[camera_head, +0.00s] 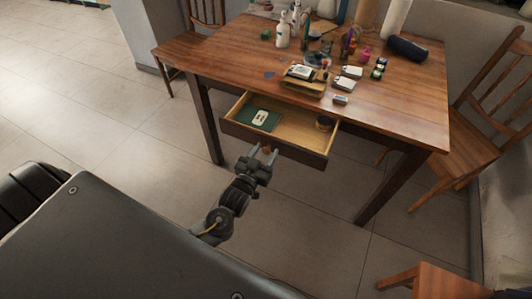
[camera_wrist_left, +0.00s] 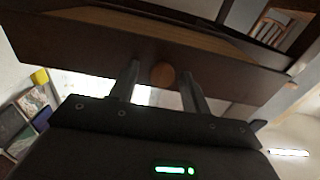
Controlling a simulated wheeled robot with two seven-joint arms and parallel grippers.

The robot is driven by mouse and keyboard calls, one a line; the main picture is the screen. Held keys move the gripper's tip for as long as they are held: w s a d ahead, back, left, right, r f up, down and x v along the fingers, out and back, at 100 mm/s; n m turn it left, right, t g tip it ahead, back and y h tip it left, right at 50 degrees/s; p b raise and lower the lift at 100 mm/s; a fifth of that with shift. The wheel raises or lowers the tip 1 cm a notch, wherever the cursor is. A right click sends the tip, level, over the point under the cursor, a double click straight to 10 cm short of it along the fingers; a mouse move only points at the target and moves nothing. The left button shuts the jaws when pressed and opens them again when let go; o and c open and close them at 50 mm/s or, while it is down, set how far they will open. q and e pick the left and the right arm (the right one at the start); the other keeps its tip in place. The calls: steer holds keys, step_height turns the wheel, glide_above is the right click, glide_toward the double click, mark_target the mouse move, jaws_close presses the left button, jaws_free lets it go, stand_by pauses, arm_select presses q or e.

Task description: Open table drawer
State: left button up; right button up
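The wooden table (camera_head: 420,100) has a drawer (camera_head: 285,148) that stands pulled out towards me, with its inside showing. A round wooden knob (camera_wrist_left: 162,74) sits on the dark drawer front in the left wrist view. My left gripper (camera_head: 265,150) is at the drawer front, with its fingers either side of the knob. The left wrist view shows the gripper (camera_wrist_left: 160,82) open, with a gap between the knob and each finger. My right gripper is not in view.
Bottles (camera_head: 283,35), small boxes and a dark roll (camera_head: 408,48) crowd the tabletop. Chairs stand behind (camera_head: 205,15) and right (camera_head: 470,135). The floor left of the table is clear.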

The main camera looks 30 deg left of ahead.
arm_select(q)
steer(key=shift+s, duration=0.2)
steer(key=s, duration=1)
steer(key=shift+s, duration=0.25)
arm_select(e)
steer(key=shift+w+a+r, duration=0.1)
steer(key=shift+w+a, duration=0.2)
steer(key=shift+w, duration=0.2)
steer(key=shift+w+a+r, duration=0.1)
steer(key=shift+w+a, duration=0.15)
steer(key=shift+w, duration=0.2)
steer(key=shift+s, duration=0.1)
